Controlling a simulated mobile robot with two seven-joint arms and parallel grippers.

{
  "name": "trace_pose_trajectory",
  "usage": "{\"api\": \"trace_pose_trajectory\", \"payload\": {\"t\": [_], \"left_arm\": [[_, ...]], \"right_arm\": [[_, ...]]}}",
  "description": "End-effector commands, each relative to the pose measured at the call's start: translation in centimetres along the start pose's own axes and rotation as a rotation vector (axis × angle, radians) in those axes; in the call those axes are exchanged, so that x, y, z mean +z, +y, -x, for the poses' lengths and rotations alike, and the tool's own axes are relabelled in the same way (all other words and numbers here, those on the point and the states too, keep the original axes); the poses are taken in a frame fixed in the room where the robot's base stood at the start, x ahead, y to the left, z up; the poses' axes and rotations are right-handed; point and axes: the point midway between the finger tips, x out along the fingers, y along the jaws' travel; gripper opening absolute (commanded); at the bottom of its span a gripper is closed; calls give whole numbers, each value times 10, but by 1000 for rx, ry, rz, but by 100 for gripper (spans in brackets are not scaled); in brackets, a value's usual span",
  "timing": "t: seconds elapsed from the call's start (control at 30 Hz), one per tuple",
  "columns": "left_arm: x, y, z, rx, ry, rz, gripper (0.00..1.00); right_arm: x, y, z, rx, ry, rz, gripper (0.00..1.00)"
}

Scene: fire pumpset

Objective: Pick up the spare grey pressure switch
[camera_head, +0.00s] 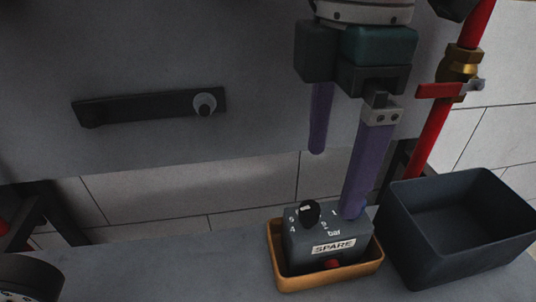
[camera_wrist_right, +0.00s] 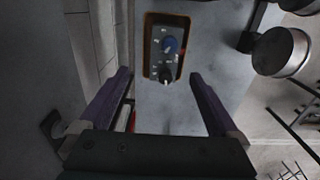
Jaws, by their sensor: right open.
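The spare grey pressure switch (camera_head: 312,250) sits in an orange-brown tray (camera_head: 329,285) on the grey surface. It is a dark grey box with a black knob, white scale marks, a "SPARE" label and a red part at its front. The switch also shows in the right wrist view (camera_wrist_right: 169,53), inside the tray's rim. My right gripper (camera_head: 335,182) is open and empty, its purple fingers pointing down above the switch. In the head view one fingertip overlaps the switch's back right edge; contact cannot be told. In the right wrist view the switch lies ahead, between the finger lines (camera_wrist_right: 160,76). My left gripper is not in view.
An empty dark bin (camera_head: 455,225) stands close to the right of the tray. A red pipe (camera_head: 432,135) with a brass fitting (camera_head: 459,65) rises behind it. A dark handle bar (camera_head: 150,106) is on the grey panel at left.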

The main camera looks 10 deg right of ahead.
Motion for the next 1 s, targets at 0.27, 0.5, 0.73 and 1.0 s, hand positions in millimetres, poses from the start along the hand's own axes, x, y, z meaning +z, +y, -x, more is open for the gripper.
{"api": "trace_pose_trajectory", "payload": {"t": [0.27, 0.5, 0.73, 1.0], "left_arm": [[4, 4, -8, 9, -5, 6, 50], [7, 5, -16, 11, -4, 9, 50], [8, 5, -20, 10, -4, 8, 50], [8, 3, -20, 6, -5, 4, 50]], "right_arm": [[0, -1, -37, -2, 1, 0, 98], [3, -4, -71, -2, -1, -1, 98], [2, -3, -91, 1, 0, 0, 98], [2, -3, -90, 1, 0, 1, 88]]}}
